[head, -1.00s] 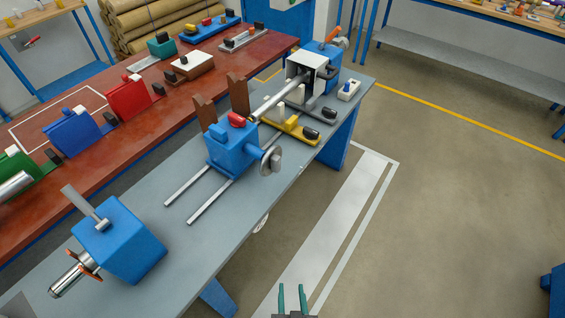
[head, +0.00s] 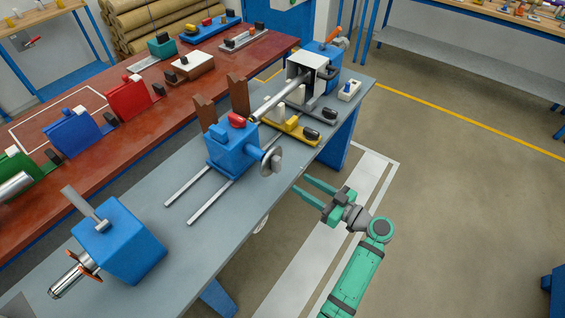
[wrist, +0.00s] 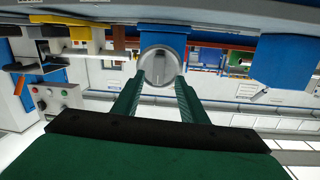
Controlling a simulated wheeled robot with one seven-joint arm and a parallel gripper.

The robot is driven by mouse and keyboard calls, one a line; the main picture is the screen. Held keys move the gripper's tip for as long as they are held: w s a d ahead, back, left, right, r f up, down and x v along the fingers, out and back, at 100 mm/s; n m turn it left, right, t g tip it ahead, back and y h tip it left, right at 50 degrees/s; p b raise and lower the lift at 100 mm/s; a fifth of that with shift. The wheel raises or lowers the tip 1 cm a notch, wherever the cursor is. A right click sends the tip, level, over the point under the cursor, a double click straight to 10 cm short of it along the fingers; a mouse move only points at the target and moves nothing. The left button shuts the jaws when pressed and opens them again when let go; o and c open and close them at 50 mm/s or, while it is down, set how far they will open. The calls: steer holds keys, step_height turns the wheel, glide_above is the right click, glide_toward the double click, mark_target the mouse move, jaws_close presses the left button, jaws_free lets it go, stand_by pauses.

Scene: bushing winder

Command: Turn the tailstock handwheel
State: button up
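The tailstock is a blue block (head: 230,150) on two rails on the grey bench, with a red knob on top. Its grey round handwheel (head: 271,161) sits on a short blue shaft at the block's right side. My gripper (head: 300,187) is open and empty, to the lower right of the handwheel and apart from it, with its fingers pointing toward the bench. In the wrist view the handwheel (wrist: 160,66) appears as a silver disc straight ahead, lying between and beyond the two green fingertips (wrist: 157,82).
The grey bench (head: 215,240) holds a blue headstock-like box (head: 120,240) at near left and a yellow-based fixture (head: 290,124) beyond the tailstock. A small white control box (head: 349,90) is at the far end. Floor right of the bench is clear.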

mark_target(280, 161)
steer(key=shift+n+g+y, duration=0.3)
steer(key=shift+n+y, duration=0.3)
steer(key=shift+n, duration=0.3)
steer(key=w+a+r, duration=0.1)
steer(key=w+a, duration=0.1)
steer(key=w+a+r, duration=0.1)
steer(key=w+a, duration=0.1)
steer(key=a, duration=0.1)
steer(key=w+a+r, duration=0.1)
steer(key=w+a, duration=0.1)
steer(key=w, duration=0.1)
steer(key=shift+a+r, duration=0.2)
steer(key=shift+r, duration=0.15)
jaws_close()
